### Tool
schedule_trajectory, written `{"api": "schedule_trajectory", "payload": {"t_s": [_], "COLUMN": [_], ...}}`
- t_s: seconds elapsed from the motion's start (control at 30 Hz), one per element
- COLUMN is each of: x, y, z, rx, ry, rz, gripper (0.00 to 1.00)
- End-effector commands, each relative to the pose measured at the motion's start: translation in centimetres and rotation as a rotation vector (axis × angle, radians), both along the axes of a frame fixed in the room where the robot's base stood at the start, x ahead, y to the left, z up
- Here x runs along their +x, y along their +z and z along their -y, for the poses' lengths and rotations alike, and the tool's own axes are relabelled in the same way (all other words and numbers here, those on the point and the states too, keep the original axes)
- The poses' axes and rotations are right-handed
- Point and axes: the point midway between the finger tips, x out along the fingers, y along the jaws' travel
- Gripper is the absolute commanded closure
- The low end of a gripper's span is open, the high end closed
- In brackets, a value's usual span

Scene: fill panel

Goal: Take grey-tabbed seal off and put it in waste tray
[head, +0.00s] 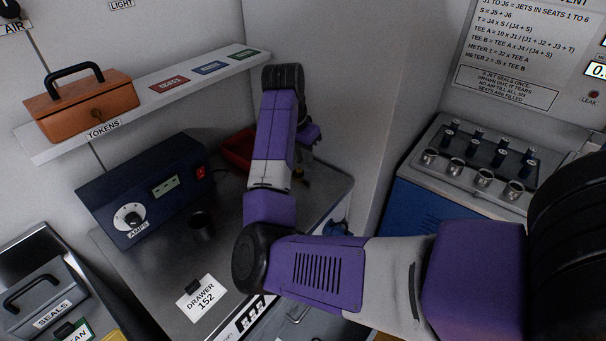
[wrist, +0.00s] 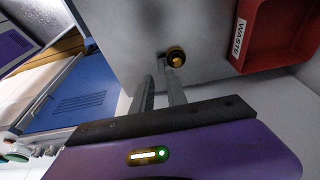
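In the wrist view a small round brass-coloured piece with a dark rim (wrist: 176,57) stands on the grey worktop, just beyond my fingertips. A small grey bit shows beside it at the fingertips; I cannot tell whether it is the seal's grey tab. My gripper (wrist: 159,76) has its two fingers slightly apart, with a narrow gap and nothing clearly held between them. The red waste tray (wrist: 286,60), labelled WASTE, lies to the right of the brass piece. In the head view the red tray (head: 236,147) is partly hidden behind my arm, and my fingertips are hard to make out.
A blue box with an AMPS dial (head: 146,192) and a dark cup (head: 202,226) stand on the worktop to the left. A shelf (head: 190,83) holds a brown TOKENS box (head: 84,108). A blue cabinet with several metal seats (head: 456,166) stands at right.

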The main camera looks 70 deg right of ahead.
Motion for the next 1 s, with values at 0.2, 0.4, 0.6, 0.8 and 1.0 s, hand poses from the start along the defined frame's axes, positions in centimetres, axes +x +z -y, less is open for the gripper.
{"api": "schedule_trajectory", "payload": {"t_s": [0.2,0.4,0.6,0.8,1.0], "x": [-0.1,-0.2,-0.2,-0.2,-0.2], "y": [-2.4,-4.6,-5.0,-5.0,-5.0], "z": [1.0,1.7,1.8,1.8,1.8], "rx": [0.001,-0.001,-0.002,-0.002,-0.002], "ry": [0.0,0.001,0.001,0.001,0.001], "rz": [-0.002,0.0,0.001,0.001,0.001], "gripper": [0.82,0.82,0.82,1.0,1.0]}}
